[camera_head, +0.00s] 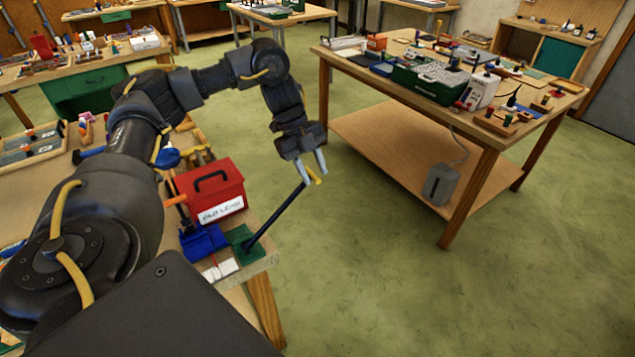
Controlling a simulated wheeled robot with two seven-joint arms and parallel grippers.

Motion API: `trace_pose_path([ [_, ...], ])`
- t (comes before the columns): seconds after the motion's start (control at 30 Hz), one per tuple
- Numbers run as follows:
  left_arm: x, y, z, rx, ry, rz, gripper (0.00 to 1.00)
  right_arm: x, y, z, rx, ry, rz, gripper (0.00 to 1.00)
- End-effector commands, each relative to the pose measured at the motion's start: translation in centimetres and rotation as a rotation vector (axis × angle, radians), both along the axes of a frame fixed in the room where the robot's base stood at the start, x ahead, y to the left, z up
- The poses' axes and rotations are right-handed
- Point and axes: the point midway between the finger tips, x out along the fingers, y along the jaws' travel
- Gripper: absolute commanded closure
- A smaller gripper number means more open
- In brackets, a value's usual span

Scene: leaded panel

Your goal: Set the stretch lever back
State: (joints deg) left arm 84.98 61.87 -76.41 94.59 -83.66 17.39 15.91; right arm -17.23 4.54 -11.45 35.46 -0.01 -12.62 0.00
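My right gripper is not in view.
A red toolbox (208,190) and a blue block-like fixture (203,241) stand next to the lever base. White pieces (221,269) lie in front. A crowded wooden table (478,135) stands to the right. Open green floor (370,270) lies between.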

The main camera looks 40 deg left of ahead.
Motion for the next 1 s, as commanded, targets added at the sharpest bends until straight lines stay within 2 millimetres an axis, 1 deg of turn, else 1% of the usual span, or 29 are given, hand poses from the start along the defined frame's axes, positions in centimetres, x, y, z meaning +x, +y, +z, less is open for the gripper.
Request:
trace_pose_path([
  [0.03, -0.1, -0.3, -0.8, -0.002, 0.003, 0.000, 0.64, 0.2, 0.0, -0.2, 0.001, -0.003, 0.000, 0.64],
  [0.1, 0.0, -0.6, -1.5, 0.000, 0.004, 0.001, 0.64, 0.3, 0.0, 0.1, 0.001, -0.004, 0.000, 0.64],
  [0.3, 0.1, -1.3, -2.9, 0.000, 0.001, 0.002, 0.64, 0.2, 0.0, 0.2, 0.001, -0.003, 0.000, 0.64],
  [0.6, 0.1, -1.4, -3.1, 0.000, 0.000, 0.002, 0.64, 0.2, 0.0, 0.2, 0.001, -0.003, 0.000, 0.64],
  [0.63, 0.1, -1.4, -3.1, 0.000, 0.000, 0.002, 0.65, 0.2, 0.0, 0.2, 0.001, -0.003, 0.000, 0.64],
  [0.67, 0.1, -1.4, -3.1, 0.000, 0.000, 0.002, 0.69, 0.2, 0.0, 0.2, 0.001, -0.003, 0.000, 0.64],
  [0.9, 0.1, -1.3, -3.1, 0.000, 0.000, 0.002, 1.00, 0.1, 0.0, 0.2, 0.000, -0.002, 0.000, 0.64],
  [1.0, 0.1, -1.3, -3.1, 0.000, 0.000, 0.002, 1.00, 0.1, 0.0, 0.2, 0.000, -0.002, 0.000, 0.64],
])
